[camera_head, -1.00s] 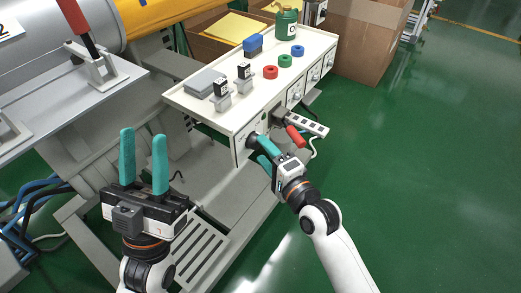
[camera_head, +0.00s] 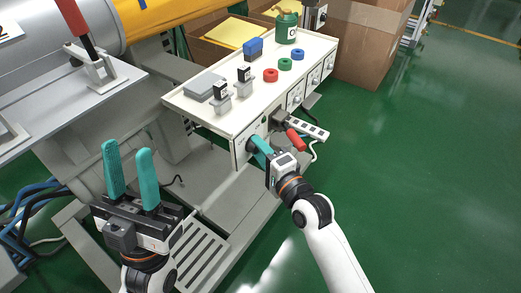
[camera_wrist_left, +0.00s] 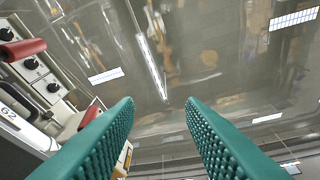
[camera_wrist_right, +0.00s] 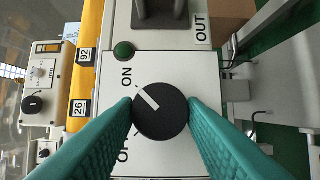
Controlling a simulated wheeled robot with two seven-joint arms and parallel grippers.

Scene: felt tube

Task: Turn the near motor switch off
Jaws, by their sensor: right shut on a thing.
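The near motor switch is a round black knob (camera_wrist_right: 161,110) on a white panel (camera_wrist_right: 180,70), seen in the right wrist view. Its white pointer line aims up-left toward the tick beside the ON label; the partly covered OFF label is lower. My right gripper (camera_wrist_right: 161,112) is shut on the knob, one teal finger on each side. In the head view my right gripper (camera_head: 256,147) reaches the near end of the cabinet front, and its fingers hide the knob. My left gripper (camera_head: 130,172) is open and empty, left of the cabinet; its fingers stand apart in the left wrist view (camera_wrist_left: 160,115).
A green lamp or button (camera_wrist_right: 123,51) sits above the knob. A red handle (camera_head: 296,140) and a power strip (camera_head: 311,130) project from the cabinet front near my right gripper. Small items stand on the cabinet top (camera_head: 240,108). Green floor (camera_head: 430,180) at right is clear.

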